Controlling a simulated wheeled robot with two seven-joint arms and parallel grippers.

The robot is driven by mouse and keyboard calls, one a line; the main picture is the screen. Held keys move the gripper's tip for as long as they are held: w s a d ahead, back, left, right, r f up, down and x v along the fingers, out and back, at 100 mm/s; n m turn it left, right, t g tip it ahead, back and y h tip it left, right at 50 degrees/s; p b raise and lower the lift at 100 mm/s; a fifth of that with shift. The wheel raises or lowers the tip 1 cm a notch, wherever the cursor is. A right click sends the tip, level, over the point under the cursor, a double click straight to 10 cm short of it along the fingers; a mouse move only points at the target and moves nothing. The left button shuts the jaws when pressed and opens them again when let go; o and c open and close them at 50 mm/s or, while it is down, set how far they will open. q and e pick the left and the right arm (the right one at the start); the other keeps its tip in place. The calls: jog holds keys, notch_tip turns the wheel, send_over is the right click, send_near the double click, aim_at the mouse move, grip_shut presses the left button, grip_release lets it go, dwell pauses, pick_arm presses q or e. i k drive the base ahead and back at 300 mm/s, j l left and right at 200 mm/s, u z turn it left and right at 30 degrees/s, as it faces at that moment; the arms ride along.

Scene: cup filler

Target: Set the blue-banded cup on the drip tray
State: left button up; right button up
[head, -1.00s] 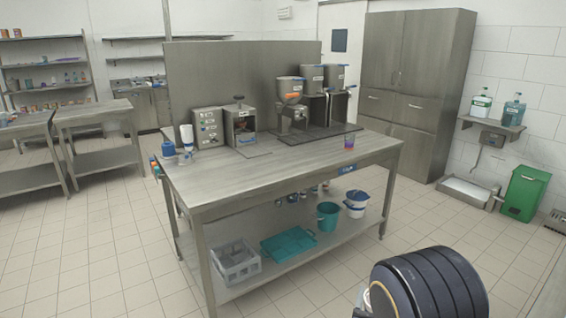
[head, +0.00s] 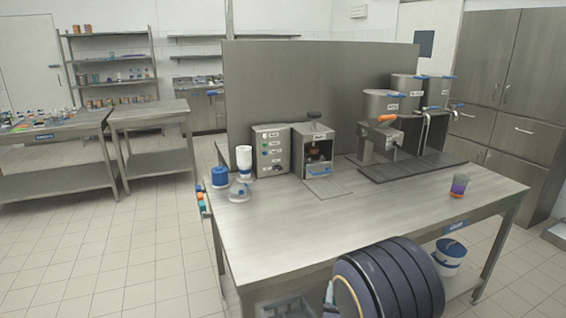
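A small cup-like container (head: 458,186), purple above and orange below, stands alone on the right part of the steel table (head: 340,235). I cannot make out a blue band on it. At the table's left end are a blue container (head: 220,177), a white bottle (head: 244,160) and a small clear piece with some blue (head: 238,192); I cannot tell whether one is the blue-banded cup. A flat grey plate (head: 328,189) lies before an open-fronted machine (head: 316,150). A dark tray (head: 400,172) lies under the dispensers. Neither gripper is in view.
A grey control box (head: 271,150) stands left of the open-fronted machine. Steel dispensers (head: 384,106) with taps stand at the back right. The table's front and middle are clear. A blue-and-white bucket (head: 450,257) is below. My dark arm link covers part of the front edge.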

aim_at(384, 172)
jog(key=i+l+u, duration=0.15)
jog(key=l, duration=0.25)
jog(key=i+l+u, duration=0.1)
jog(key=l, duration=0.35)
jog(key=i+l+u, duration=0.15)
jog(key=l, duration=0.3)
jog(key=i+l+u, duration=0.15)
jog(key=l, duration=0.3)
jog(key=l+u, duration=0.1)
jog(key=l, duration=0.35)
jog(key=l+u, duration=0.2)
jog(key=l, duration=0.45)
jog(key=k+l+u, duration=0.15)
jog(key=l, duration=0.5)
jog(key=l+u, duration=0.2)
jog(key=l, duration=0.45)
jog(key=i+l+u, duration=0.15)
jog(key=l, duration=0.2)
jog(key=l+u, duration=0.1)
jog(key=l, duration=0.2)
jog(key=i+l+u, duration=0.15)
jog(key=l, duration=0.25)
